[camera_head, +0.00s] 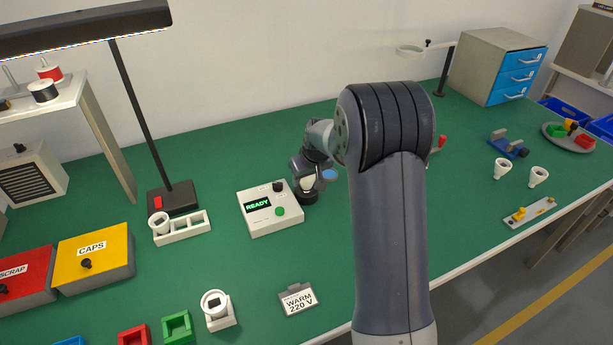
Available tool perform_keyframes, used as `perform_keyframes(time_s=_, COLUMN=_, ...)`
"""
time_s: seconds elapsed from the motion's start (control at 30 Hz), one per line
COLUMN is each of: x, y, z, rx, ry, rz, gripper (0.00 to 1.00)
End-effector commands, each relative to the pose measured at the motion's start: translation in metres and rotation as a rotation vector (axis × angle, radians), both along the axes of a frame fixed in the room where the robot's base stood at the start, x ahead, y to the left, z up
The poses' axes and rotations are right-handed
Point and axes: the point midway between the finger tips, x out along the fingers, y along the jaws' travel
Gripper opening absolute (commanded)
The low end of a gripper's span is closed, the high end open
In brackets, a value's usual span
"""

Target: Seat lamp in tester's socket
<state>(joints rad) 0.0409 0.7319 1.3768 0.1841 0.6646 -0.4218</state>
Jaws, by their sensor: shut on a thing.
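The tester (270,221) is a white box on the green bench, with a lit READY display, a black knob and a green button. A round black socket (307,198) stands at its right side. My gripper (308,181) is directly over this socket, pointing down. It is shut on a pale lamp (307,184), of which only a small part shows between the dark fingers. The lamp is at or just above the socket; I cannot tell whether it is seated. My own arm hides the bench just to the right.
A WARM 220 V card (299,300) lies in front of the tester. A white holder (183,232) and a black desk lamp (172,198) stand to the left. A yellow CAPS bin (95,257) is further left. Two white lamps (502,168) stand at the right.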

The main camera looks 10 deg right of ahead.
Motion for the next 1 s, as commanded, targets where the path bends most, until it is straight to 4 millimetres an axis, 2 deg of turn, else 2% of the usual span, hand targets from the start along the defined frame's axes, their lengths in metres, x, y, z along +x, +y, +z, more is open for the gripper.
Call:
perform_keyframes(time_s=0.3, x=0.000, y=0.000, z=-0.002, rx=0.000, ry=0.000, rz=0.000, gripper=0.25)
perform_keyframes(time_s=0.33, x=0.000, y=0.000, z=-0.002, rx=0.000, ry=0.000, rz=0.000, gripper=0.49)
perform_keyframes(time_s=0.6, x=0.000, y=0.000, z=-0.002, rx=0.000, ry=0.000, rz=0.000, gripper=0.71)
perform_keyframes(time_s=0.87, x=0.000, y=0.000, z=-0.001, rx=0.000, ry=0.000, rz=0.000, gripper=0.72)
perform_keyframes(time_s=1.0, x=-0.003, y=-0.001, z=0.009, rx=0.000, ry=-0.003, rz=0.000, gripper=0.72)
